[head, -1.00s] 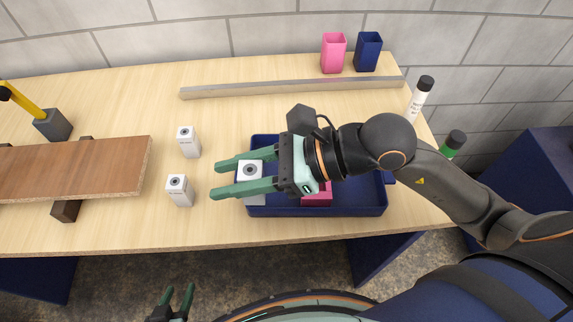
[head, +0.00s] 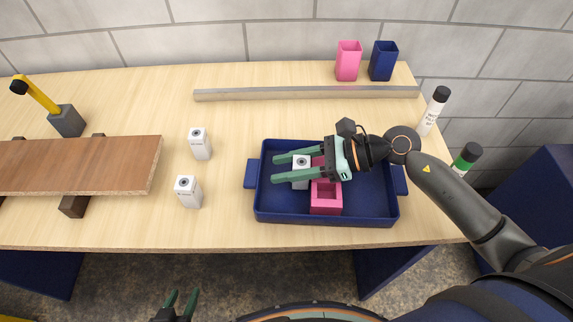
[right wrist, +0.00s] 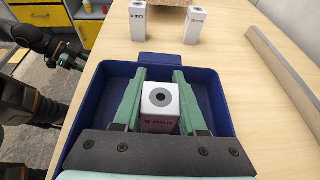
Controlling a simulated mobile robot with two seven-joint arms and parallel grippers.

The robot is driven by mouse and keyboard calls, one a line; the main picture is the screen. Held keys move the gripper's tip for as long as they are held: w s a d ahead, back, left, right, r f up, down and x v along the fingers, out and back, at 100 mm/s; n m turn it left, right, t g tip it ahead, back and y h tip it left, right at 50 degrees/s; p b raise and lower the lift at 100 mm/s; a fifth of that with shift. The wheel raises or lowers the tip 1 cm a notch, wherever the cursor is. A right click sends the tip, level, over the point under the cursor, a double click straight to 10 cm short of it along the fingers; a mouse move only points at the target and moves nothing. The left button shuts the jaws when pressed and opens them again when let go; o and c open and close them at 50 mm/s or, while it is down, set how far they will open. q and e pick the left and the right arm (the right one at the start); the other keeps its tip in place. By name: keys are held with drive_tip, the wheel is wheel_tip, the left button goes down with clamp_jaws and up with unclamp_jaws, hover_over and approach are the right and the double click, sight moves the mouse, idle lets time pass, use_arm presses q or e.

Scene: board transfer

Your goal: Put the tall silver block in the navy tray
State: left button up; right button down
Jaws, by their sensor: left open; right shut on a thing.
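My right gripper (head: 297,168) is shut on a tall silver-white block (head: 301,182) with a dark round mark on top. The block also shows upright between the green fingers in the right wrist view (right wrist: 160,99). It is inside the navy tray's outline, left of its middle; whether its base touches the floor I cannot tell. The navy tray (head: 275,212) lies on the table at the right. Two similar blocks, one farther back (head: 200,148) and one nearer (head: 188,195), stand left of the tray. My left gripper (head: 181,299) is open and empty, low, in front of the table.
A pink open box (head: 327,205) sits in the tray, just right of the held block. A grey bar (head: 300,94) lies behind. A pink cup (head: 348,62) and a navy cup (head: 383,62) stand at the back. A brown board (head: 80,165) rests on supports at the left.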

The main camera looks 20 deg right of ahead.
drive_tip(key=shift+f, duration=0.2)
drive_tip(key=shift+f+b, duration=0.2)
drive_tip(key=shift+b, duration=0.1)
drive_tip(key=shift+c, duration=2.3)
unclamp_jaws()
drive_tip(key=shift+r, duration=0.2)
drive_tip(key=b+v, duration=0.1)
drive_tip(key=v, duration=0.9)
drive_tip(key=shift+s+d, duration=0.15)
drive_tip(key=shift+d, duration=0.15)
drive_tip(key=shift+s+d+r, duration=0.2)
drive_tip(key=shift+d+r, duration=0.2)
drive_tip(key=shift+d, duration=0.15)
